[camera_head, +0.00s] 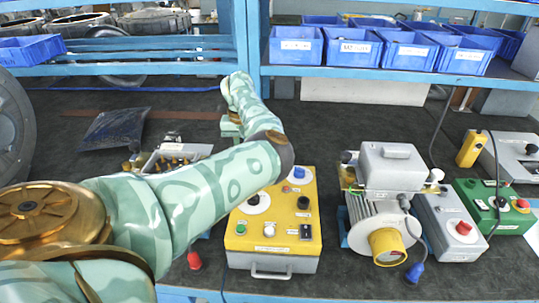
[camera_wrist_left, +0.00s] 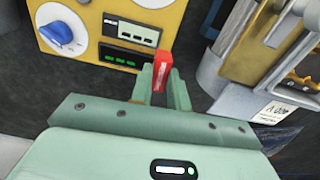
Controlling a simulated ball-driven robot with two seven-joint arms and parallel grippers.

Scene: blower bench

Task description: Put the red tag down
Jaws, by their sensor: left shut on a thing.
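The red tag (camera_wrist_left: 162,70) is a small red block with faint pale marking, seen in the left wrist view. My left gripper (camera_wrist_left: 161,82) is shut on it, with one green finger on each side. The tag stands up from between the fingers, over dark surface just in front of a yellow panel. I cannot tell whether it touches anything below. In the head view my left arm reaches across the bench and its hand (camera_head: 231,124) is partly hidden by the forearm; the tag does not show there. My right gripper is in neither view.
A yellow control box (camera_head: 272,232) stands right of my arm, with a grey blower (camera_head: 382,215) beside it. A yellow panel with a blue knob (camera_wrist_left: 62,36) is close ahead of the left gripper. Blue bins (camera_head: 403,50) fill the shelf.

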